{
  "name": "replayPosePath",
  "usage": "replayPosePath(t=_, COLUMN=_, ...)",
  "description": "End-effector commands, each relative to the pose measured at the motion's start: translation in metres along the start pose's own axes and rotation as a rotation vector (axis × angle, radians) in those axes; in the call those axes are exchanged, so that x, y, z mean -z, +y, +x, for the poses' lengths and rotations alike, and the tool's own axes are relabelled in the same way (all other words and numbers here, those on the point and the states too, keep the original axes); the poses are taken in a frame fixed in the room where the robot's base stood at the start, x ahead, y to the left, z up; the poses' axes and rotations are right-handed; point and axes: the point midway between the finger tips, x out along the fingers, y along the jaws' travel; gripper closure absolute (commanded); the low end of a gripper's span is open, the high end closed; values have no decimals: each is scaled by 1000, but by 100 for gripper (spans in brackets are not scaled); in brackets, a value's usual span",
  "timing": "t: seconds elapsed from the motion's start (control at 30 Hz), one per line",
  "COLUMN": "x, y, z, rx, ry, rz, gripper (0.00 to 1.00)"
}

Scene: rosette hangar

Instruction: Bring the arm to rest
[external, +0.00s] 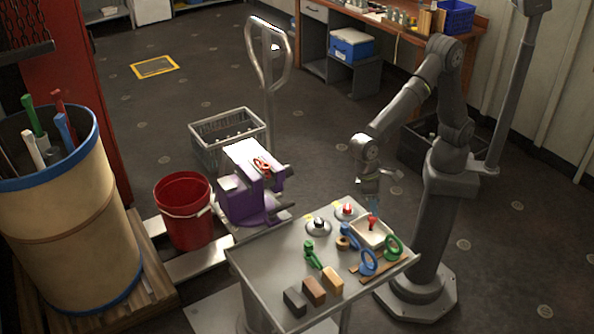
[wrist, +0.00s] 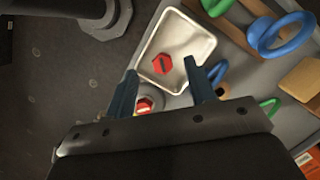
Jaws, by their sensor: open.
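My arm stands at the right in the external view, on its own pedestal. My gripper (external: 378,188) hangs above the back right edge of the grey table (external: 262,268), apart from the things on it. In the wrist view the two fingers of my gripper (wrist: 162,72) are spread with nothing held between them. Beyond the fingertips lies a white tray (wrist: 195,31) with a red piece (wrist: 162,64) in it. A second red-topped piece (wrist: 145,105) shows between the fingers, partly hidden by the gripper body.
Blue (external: 368,262) and green rings (external: 394,247) stand at the table's right, three blocks (external: 314,291) at its front. A purple device (external: 245,201), red bucket (external: 184,212) and crate (external: 228,134) are left. A dark bin (external: 415,146) is behind my arm.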

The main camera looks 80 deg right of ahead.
Motion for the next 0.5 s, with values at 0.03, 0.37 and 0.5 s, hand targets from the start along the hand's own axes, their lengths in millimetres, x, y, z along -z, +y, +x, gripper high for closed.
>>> replayPosePath(t=0.03, x=0, y=0, z=8, rx=-2, ry=-2, rz=0, gripper=50)
replayPosePath(t=0.37, x=-5, y=0, z=-7, rx=1, ry=0, rz=0, gripper=50)
replayPosePath(t=0.5, x=-5, y=0, z=-7, rx=1, ry=0, rz=0, gripper=50)
